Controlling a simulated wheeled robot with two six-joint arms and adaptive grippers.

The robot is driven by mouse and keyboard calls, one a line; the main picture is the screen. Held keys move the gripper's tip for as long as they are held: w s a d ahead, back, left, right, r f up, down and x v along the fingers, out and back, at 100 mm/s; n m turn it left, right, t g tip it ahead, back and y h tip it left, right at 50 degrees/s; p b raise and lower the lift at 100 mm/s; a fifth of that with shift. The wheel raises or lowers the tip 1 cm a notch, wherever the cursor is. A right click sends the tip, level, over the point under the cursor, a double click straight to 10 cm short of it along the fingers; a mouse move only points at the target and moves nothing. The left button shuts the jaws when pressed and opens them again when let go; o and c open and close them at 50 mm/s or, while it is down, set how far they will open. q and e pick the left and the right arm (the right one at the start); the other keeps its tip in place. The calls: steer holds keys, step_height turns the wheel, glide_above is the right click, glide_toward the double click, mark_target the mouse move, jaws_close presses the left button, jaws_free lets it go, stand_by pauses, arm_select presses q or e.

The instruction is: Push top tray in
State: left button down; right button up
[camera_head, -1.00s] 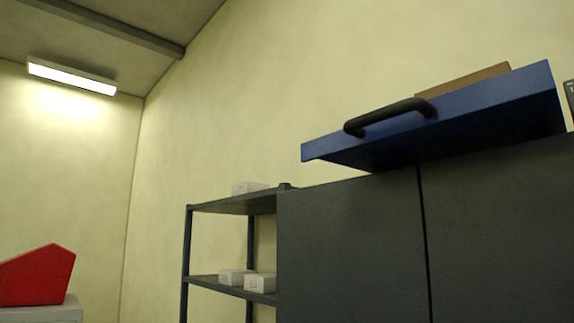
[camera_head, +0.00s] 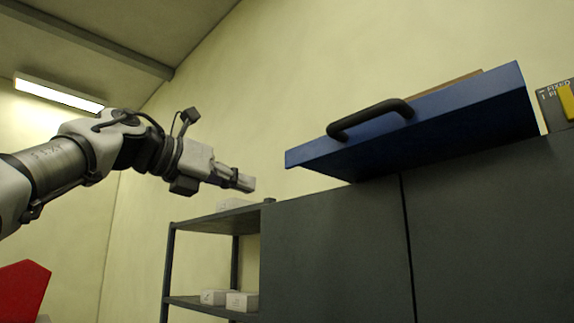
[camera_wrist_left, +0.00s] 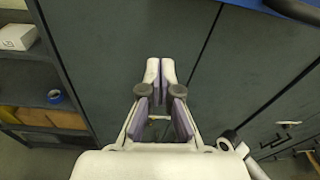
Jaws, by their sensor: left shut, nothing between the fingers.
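The blue top tray (camera_head: 440,130) sticks out past the front of the dark grey cabinet (camera_head: 330,235), on top of it, with a black handle (camera_head: 370,115) on its front face. My left gripper (camera_head: 248,183) is shut and empty, to the left of the tray and a little lower in the picture, apart from it. In the left wrist view the gripper's fingertips (camera_wrist_left: 160,66) are together in front of the cabinet doors, and part of the tray (camera_wrist_left: 255,4) and its handle (camera_wrist_left: 298,10) show at the top right. My right gripper is not in view.
An open dark shelf (camera_head: 205,222) with several white boxes (camera_head: 242,301) stands left of the cabinet. A red block-like object (camera_head: 22,288) is at the lower left. A grey and yellow item (camera_head: 563,103) is right of the tray. The space between gripper and tray looks clear.

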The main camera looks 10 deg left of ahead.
arm_select(q)
steer(key=s+r+m+t, duration=0.1)
steer(key=s+r+t, duration=0.1)
steer(key=s+r, duration=0.45)
steer(key=p, duration=0.4)
glide_toward(297, 161)
steer(key=p+x, duration=0.2)
steer(key=p, duration=0.1)
steer(key=p+x, duration=0.2)
steer(key=p, duration=0.1)
steer(key=p+x, duration=0.2)
steer(key=p, duration=0.1)
steer(key=shift+w+d+r, duration=0.1)
steer(key=shift+r, duration=0.25)
steer(key=shift+w+d+f, duration=0.15)
steer(key=shift+w, duration=0.1)
steer(key=shift+w+d+f, duration=0.1)
steer(key=shift+d+f, duration=0.05)
steer(key=shift+w+p, duration=0.15)
steer(key=shift+p, duration=0.2)
